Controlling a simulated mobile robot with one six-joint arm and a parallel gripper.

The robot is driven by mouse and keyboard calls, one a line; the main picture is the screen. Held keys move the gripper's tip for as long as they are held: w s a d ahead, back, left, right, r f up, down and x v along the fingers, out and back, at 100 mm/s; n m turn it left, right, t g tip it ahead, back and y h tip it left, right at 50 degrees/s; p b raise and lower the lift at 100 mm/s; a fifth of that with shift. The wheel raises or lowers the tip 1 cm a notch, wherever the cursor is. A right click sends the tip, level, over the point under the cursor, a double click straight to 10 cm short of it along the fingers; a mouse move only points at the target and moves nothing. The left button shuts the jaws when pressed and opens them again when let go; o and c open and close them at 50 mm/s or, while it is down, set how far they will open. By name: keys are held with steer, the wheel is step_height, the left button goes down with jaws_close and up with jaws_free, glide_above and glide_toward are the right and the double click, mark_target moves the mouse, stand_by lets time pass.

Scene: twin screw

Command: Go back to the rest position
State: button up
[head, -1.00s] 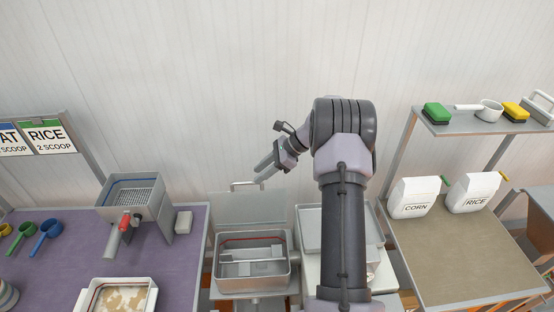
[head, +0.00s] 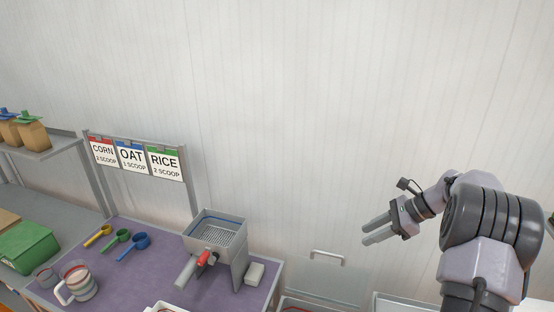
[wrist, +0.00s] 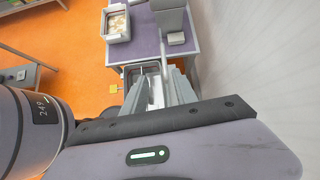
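My gripper (head: 366,231) is held up in the air in front of the white wall, right of the purple table in the head view. Its two grey fingers point left and stand a little apart, with nothing seen between them. In the wrist view, my gripper (wrist: 158,72) shows its fingers apart above a grey metal bin (wrist: 128,72). My arm is bent at the right of the head view.
Orange floor (wrist: 75,50) shows in the wrist view.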

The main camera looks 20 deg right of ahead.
steer(key=s+a+f+n+h+b, duration=0.1)
steer(key=s+a+n+b, duration=0.4)
steer(key=a, duration=0.4)
steer(key=s+a+f+n+g+h+b, duration=0.1)
steer(key=s+a+f+n+h+b, duration=0.15)
steer(key=a+b, duration=0.5)
steer(key=s+a+n+h+b, duration=0.1)
steer(key=s+a+n+b, duration=0.35)
steer(key=a, duration=0.65)
steer(key=s+a+f+n+t+b, duration=0.1)
steer(key=s+a+f+n+b, duration=0.1)
steer(key=s+f, duration=0.3)
steer(key=s+a+f+n+t+b, duration=0.1)
steer(key=s+a+f+n+b, duration=0.2)
steer(key=s+f+n+b, duration=0.2)
steer(key=s, duration=0.3)
steer(key=shift+f+n+h, duration=0.15)
steer(key=shift+n+h, duration=0.15)
steer(key=shift+h, duration=0.05)
steer(key=shift+a, duration=0.1)
